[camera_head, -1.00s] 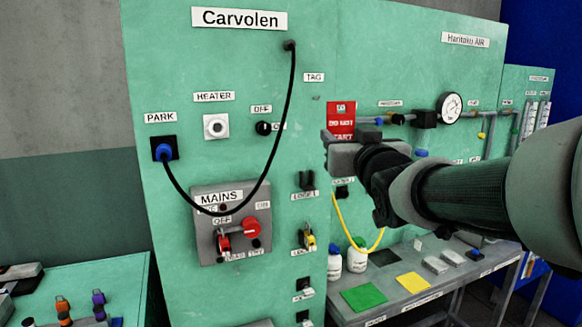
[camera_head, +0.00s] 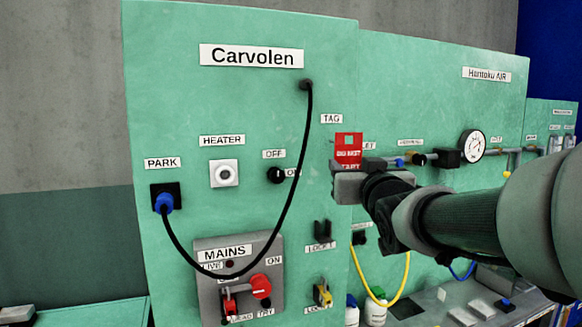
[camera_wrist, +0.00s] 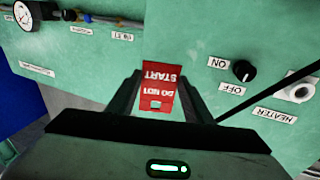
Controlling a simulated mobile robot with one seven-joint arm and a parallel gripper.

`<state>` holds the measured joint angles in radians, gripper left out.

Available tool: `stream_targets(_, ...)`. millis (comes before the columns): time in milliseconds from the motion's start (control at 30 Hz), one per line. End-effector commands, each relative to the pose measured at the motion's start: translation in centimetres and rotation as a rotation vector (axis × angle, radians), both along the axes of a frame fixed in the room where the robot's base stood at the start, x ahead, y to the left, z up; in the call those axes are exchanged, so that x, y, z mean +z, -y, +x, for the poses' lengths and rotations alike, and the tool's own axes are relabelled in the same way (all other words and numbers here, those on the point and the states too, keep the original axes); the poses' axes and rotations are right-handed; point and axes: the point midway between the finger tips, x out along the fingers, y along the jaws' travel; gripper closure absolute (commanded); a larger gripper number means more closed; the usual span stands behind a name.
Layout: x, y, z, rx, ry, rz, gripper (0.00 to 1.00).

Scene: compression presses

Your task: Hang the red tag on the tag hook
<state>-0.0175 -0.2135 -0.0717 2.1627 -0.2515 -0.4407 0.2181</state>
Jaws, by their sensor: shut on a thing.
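The red tag (camera_head: 348,149) is upright in my gripper (camera_head: 347,170), gripped by its lower edge, with a small square hole near its top. It reads "DO NOT START". In the wrist view the tag (camera_wrist: 160,88) appears upside down between the two dark fingers (camera_wrist: 158,100). In the head view it is just below and right of the "TAG" label (camera_head: 331,118) on the green panel. I cannot make out the tag hook; the tag may cover it. I cannot tell the gap between tag and panel.
The Carvolen panel (camera_head: 215,110) carries a hanging black cable (camera_head: 300,150), a heater socket (camera_head: 224,173), a black knob (camera_head: 277,175) and the mains box (camera_head: 210,290). A pressure gauge (camera_head: 472,146) and piping are to the right. A yellow cable (camera_head: 385,303) hangs below my arm.

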Motion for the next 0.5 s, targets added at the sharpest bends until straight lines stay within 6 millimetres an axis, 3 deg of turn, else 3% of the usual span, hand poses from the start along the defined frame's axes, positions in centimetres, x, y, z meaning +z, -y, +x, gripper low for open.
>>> stream_targets(500,-0.2,-1.0,3.0,0.0,-0.001,0.001,0.66)
